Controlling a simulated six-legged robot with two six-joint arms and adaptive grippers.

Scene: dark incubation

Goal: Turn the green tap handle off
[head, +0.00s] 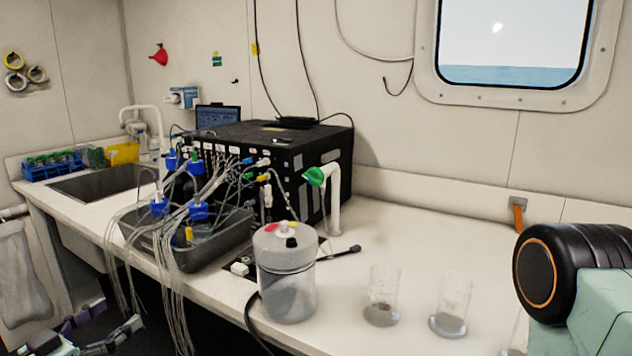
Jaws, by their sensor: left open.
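The green tap handle (314,176) sits at the left end of a white bent tap pipe (335,205). The pipe stands upright on the white bench in front of the black box's right side. The handle looks tilted, and its exact turn angle is hard to tell. My left gripper (120,314) is at the bottom left corner, low in front of the bench. My right gripper is out of the frame.
A lidded clear jar (286,290) stands in front of the tap. A grey tray (178,252) with blue-capped bottles and many hanging tubes lies left of it. Two clear beakers (381,300) (452,308) stand to the right. The bench behind them is clear.

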